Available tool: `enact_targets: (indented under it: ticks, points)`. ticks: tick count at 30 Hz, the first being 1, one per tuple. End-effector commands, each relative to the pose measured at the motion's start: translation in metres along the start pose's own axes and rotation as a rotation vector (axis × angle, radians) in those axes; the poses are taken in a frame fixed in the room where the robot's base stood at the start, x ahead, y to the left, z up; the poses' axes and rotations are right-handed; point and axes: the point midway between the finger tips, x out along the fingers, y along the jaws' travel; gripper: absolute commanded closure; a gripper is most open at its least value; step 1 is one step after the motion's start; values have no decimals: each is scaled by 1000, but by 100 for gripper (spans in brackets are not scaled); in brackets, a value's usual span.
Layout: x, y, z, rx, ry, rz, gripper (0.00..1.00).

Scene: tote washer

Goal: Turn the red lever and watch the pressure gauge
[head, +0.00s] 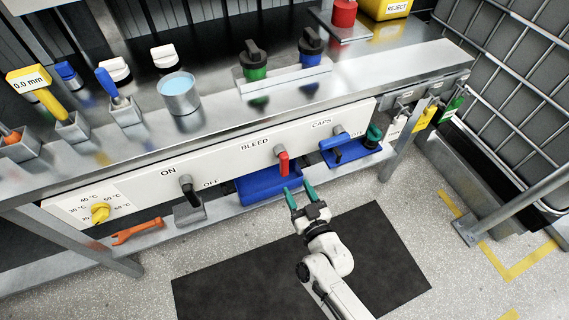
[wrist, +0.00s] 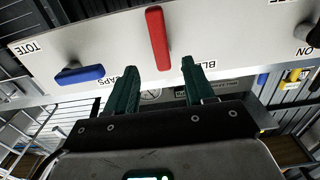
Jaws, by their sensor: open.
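The red lever (head: 283,163) hangs down from the white front panel (head: 225,160) beside the BLEED label. My gripper (head: 300,191) is open and empty, just below and slightly right of the red lever in the head view, its green fingers pointing at the panel. In the wrist view the panel looks upside down; the red lever (wrist: 158,38) stands ahead of and between the open fingertips of my gripper (wrist: 159,67), apparently apart from them. A small round dial-like shape shows between the fingers; I cannot tell whether it is the pressure gauge.
A yellow knob (head: 100,213) sits at the far left. Blue trays (head: 262,187) and an orange wrench (head: 138,231) lie on the lower shelf. The dark mat (head: 220,288) is clear.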

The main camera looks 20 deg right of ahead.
Motion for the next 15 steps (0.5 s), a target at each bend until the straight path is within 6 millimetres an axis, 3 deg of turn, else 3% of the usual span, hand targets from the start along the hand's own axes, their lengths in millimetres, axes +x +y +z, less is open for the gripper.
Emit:
enact_targets:
  ticks: [15]
  points:
    - [85, 0, 0, 0, 1, -1, 47]
